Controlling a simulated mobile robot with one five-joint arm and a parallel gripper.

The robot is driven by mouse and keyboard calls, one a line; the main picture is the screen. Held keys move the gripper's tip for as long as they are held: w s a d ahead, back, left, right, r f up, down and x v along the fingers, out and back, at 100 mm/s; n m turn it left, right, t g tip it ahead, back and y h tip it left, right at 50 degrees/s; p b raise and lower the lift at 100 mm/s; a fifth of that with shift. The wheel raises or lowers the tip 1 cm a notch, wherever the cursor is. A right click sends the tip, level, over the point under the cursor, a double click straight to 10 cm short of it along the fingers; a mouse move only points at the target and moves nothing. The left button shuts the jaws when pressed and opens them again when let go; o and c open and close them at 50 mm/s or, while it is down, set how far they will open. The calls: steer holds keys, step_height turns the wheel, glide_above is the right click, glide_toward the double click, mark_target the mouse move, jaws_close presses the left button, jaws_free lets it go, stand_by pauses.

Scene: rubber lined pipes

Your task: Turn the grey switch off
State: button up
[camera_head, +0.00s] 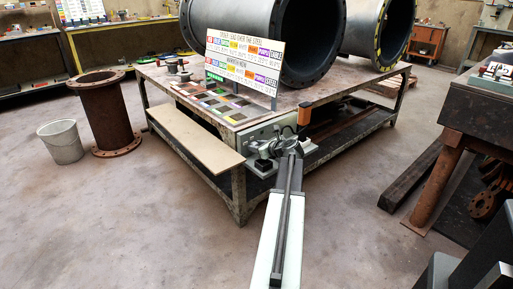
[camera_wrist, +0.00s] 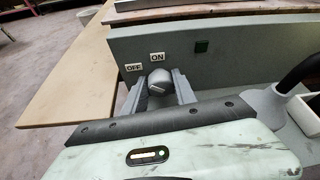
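The grey switch (camera_wrist: 158,82) is a round knob with a pale line on its face. It sits on the front of a grey-green panel (camera_wrist: 230,55), below the labels "OFF" (camera_wrist: 133,67) and "ON" (camera_wrist: 157,57). In the wrist view my gripper (camera_wrist: 160,88) has one finger on each side of the knob. I cannot tell whether the fingers touch it. In the head view my gripper (camera_head: 268,160) is at the corner of the workbench, by a grey-green box (camera_head: 268,132); the knob is not discernible there.
A tan board (camera_head: 190,138) juts from the workbench (camera_head: 238,190) on the left. Large pipes (camera_head: 245,30) lie on the bench. Open floor is at front left.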

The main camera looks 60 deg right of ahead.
jaws_close()
steer(key=shift+a+f+n+h+b, duration=0.1)
steer(key=shift+a+n+h+b, duration=0.1)
steer(key=shift+n+h+b, duration=0.8)
steer(key=shift+n+h, duration=0.3)
steer(key=shift+n, duration=0.7)
steer(key=shift+g, duration=0.3)
steer(key=o, duration=1.1)
jaws_free()
